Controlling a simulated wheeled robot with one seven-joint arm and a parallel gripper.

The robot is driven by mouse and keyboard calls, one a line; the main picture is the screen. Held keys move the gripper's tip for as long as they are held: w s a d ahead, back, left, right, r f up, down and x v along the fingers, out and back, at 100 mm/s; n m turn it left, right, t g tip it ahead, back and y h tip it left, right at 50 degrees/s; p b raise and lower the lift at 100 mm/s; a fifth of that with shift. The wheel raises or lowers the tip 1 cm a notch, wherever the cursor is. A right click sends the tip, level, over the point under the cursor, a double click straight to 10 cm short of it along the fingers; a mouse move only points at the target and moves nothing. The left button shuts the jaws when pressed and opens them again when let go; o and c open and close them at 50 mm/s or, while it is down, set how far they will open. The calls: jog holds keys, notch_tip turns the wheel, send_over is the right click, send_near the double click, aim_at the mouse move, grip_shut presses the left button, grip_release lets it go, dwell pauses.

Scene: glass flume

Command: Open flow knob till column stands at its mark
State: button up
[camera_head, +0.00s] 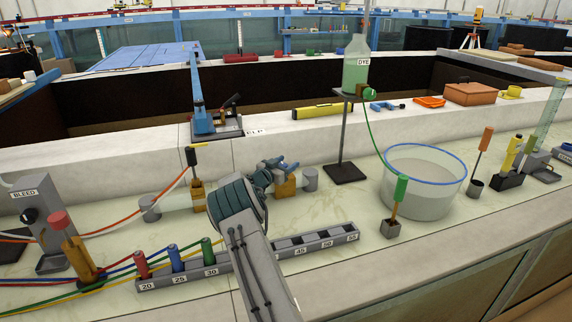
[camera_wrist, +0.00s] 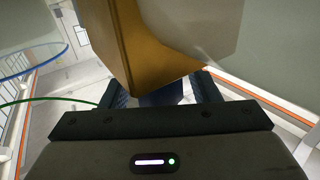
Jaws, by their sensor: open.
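A brass valve body (camera_head: 285,187) sits in a grey pipe on the pale bench, and it fills the top middle of the wrist view (camera_wrist: 150,45). A small blue part (camera_head: 288,164), seemingly the flow knob, shows at the valve. In the wrist view a blue shape (camera_wrist: 165,95) lies between my fingers, below the brass. My gripper (camera_head: 268,173) is open at the valve, its fingers (camera_wrist: 160,90) on either side of the blue shape. I cannot tell whether they touch it. A tilted clear column (camera_head: 546,115) stands at the far right; its level and mark are unreadable.
A labelled rack (camera_head: 180,280) with coloured plugs runs under my forearm. A dye bottle (camera_head: 356,65) on a stand (camera_head: 345,172) and a clear round tank (camera_head: 420,205) are to the right.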

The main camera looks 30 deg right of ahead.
jog(key=c, duration=1)
